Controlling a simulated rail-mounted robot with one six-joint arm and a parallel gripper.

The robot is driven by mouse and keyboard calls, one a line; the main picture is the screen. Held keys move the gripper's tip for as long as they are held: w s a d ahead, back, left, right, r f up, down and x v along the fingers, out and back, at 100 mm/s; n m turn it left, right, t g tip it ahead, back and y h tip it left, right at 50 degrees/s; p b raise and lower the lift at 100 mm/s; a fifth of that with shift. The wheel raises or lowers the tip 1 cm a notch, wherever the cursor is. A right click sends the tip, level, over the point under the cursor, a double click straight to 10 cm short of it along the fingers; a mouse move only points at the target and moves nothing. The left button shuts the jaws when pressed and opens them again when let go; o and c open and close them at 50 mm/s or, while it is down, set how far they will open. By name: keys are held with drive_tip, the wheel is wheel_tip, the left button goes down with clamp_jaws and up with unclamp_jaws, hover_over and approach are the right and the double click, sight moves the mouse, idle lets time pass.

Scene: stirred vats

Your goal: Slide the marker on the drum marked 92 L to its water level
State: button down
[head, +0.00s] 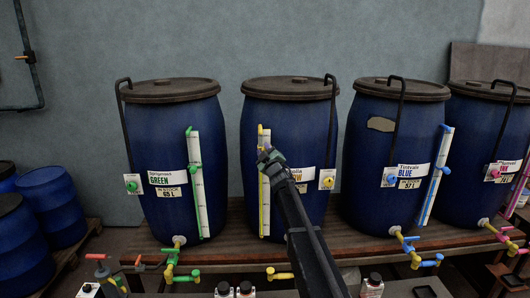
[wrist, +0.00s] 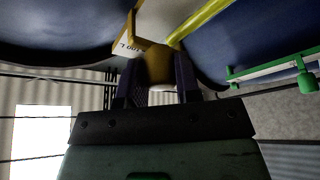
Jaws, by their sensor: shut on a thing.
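No label reads clearly as 92 L. My gripper (head: 266,152) is at the gauge of the second drum from the left (head: 290,125), the one with yellow fittings. Its volume label is hidden behind my arm. In the wrist view, the gripper (wrist: 158,88) is shut on a yellow-brown marker (wrist: 159,65), with one dark finger on each side. The white gauge board (head: 264,205) with a yellow tube (wrist: 200,22) runs down the drum's front. The gripper covers the marker in the head view, near the upper part of the board. I cannot make out the water level.
The drum with green fittings (head: 160,120), marked 65 L, stands left. The drum with blue fittings (head: 400,135), marked 57 L, stands right, then one with pink fittings (head: 488,140). Coloured taps project below, including a yellow one (head: 280,275). Small bottles (head: 372,287) stand in front.

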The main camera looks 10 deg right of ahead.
drive_tip(key=c, duration=0.9)
unclamp_jaws()
drive_tip(key=shift+f, duration=0.15)
drive_tip(key=shift+o, duration=0.2)
drive_tip(key=b+v, duration=0.3)
drive_tip(key=v, duration=0.8)
drive_tip(key=shift+w+d, duration=0.1)
